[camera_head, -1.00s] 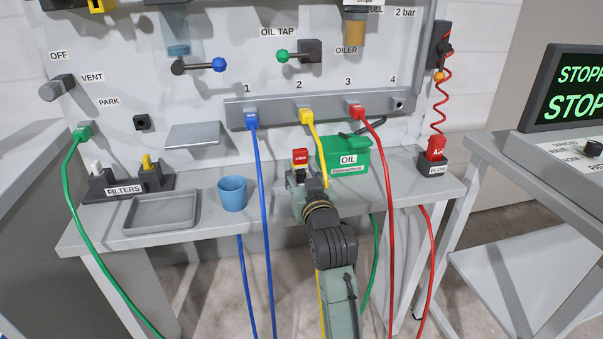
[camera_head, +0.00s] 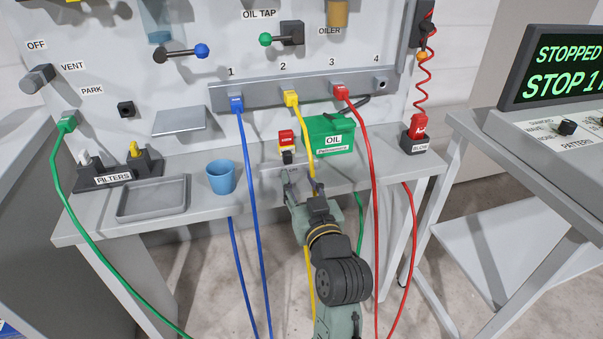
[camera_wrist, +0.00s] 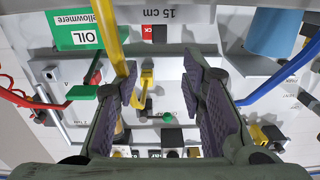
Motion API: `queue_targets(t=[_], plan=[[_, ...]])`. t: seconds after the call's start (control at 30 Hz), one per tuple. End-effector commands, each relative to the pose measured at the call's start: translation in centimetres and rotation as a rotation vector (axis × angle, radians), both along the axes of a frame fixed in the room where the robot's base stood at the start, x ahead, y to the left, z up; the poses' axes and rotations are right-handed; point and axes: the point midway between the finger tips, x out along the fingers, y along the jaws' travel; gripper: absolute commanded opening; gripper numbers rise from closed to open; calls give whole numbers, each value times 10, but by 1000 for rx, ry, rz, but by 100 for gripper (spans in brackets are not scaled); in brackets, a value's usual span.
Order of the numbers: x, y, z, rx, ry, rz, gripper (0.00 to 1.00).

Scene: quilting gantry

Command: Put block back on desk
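A small red block with a white label (camera_head: 287,139) stands upright on the grey desk (camera_head: 258,182), left of the green oil box, with a dark part below it. My gripper (camera_head: 303,184) is at the desk's front edge, nearer the camera than the block and apart from it. In the wrist view my gripper (camera_wrist: 162,82) has its two fingers wide apart with nothing held between them. The red block (camera_wrist: 155,33) shows beyond the fingertips near the top, partly cropped or hidden.
A yellow hose (camera_head: 297,125) hangs close beside my gripper. A blue hose (camera_head: 249,170) and a red hose (camera_head: 371,165) hang either side. A blue cup (camera_head: 221,177), grey tray (camera_head: 152,198) and green oil box (camera_head: 330,136) stand on the desk.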

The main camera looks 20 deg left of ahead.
Motion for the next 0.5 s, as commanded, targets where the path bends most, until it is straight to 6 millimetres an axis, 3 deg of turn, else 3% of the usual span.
queue_targets(t=[0.5], plan=[[-6,0,5,4,-14,1,37]])
